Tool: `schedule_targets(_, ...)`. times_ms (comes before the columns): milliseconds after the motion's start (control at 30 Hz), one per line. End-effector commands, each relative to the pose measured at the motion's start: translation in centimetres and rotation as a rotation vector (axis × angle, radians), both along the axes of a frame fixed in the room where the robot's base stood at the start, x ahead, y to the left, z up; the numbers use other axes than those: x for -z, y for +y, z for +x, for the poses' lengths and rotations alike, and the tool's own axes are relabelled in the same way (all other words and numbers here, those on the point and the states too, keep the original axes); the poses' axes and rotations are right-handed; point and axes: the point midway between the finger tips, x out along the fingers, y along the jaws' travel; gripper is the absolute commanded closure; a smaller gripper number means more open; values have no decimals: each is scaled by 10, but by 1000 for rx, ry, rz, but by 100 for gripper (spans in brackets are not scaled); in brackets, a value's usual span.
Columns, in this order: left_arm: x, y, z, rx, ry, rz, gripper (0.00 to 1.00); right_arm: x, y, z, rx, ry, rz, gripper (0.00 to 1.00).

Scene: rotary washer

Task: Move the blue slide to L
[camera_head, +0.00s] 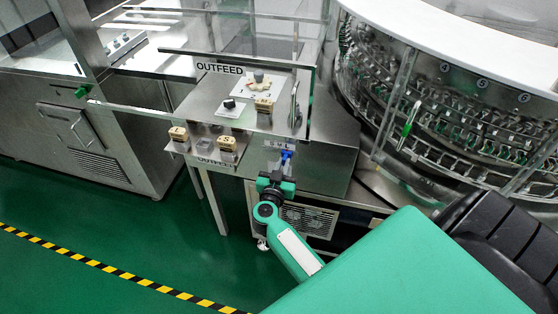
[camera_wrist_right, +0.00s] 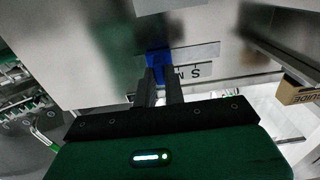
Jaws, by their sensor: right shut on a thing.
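The blue slide (camera_head: 287,154) is a small blue knob on the front of the steel outfeed cabinet, just below a small scale plate (camera_head: 277,143). My right gripper (camera_head: 279,174) reaches up to it from below and is shut on it. In the right wrist view the blue slide (camera_wrist_right: 157,62) sits between the fingertips of my right gripper (camera_wrist_right: 160,82). The scale plate there (camera_wrist_right: 203,72) shows the letters S and M upside down, to the right of the slide. The L is not readable in the wrist view. My left gripper is not in view.
Tan blocks (camera_head: 227,148) stand on a small shelf left of the slide, and one tan block (camera_wrist_right: 298,92) shows at the right of the wrist view. A clear guard surrounds the outfeed panel (camera_head: 225,100). The rotary washer (camera_head: 450,110) stands at right. The green floor (camera_head: 90,230) is clear.

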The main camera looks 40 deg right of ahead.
Motion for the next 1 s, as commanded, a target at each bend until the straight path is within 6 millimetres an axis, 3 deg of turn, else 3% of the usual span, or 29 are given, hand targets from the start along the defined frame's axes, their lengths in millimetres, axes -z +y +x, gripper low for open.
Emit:
schedule_targets(333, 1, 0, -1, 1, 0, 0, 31, 3, -3, -3, 8, 4, 0, 100)
schedule_targets(367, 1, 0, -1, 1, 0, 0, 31, 3, -3, -3, 8, 5, 0, 83)
schedule_targets(433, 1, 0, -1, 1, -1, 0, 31, 3, -3, -3, 8, 4, 0, 70)
schedule_targets(467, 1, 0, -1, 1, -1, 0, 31, 3, -3, -3, 7, 4, 0, 67)
schedule_targets(867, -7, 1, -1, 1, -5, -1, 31, 0, 6, -9, 4, 4, 2, 67)
schedule_targets(1000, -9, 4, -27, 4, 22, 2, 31, -2, 24, -25, 4, 6, 4, 67)
